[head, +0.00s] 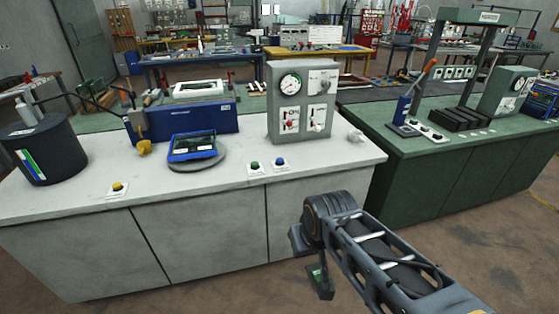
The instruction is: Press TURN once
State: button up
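Three push buttons on small white plates stand along the front of the white bench (210,205). A yellow button (118,187) is at the left. A green button (254,165) and a blue button (280,162) sit side by side before the grey gauge cabinet. Their labels are too small to read, so I cannot tell which one is TURN. My gripper (320,280) hangs low in front of the bench, right of and below the blue button, apart from all the buttons. Its fingers are mostly hidden, and I cannot tell whether it is open or shut.
The grey cabinet (302,100) with a gauge and knobs stands on the bench. A blue tablet (193,146) rests on a round grey base. A dark drum (45,150) is at the left. A green bench (400,152) with equipment stands at the right.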

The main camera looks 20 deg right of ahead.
grip_shut()
dwell(1.3)
